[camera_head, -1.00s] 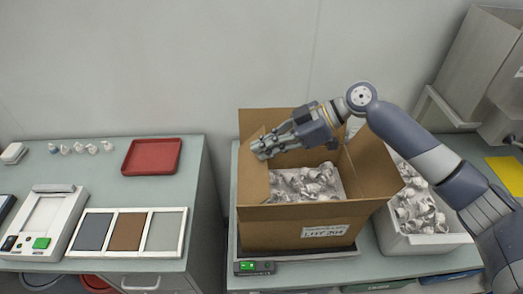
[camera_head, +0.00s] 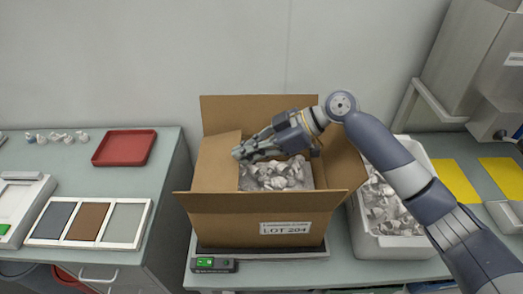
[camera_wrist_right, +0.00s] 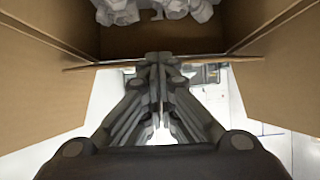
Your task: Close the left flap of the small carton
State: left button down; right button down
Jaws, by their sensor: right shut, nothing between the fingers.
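The small carton (camera_head: 225,224) is a brown open box with a white LOT 204 label, with white caps (camera_head: 280,174) inside. Its left flap (camera_head: 215,165) appears tilted inward over the left side of the opening. The back flap (camera_head: 260,110) stands up. My left gripper is not in view.
The carton stands on a scale (camera_head: 214,264). A white bin of caps (camera_head: 395,244) stands close on its right. A red tray (camera_head: 124,148) and a three-panel board (camera_head: 90,222) lie on the left bench. A gap separates the benches.

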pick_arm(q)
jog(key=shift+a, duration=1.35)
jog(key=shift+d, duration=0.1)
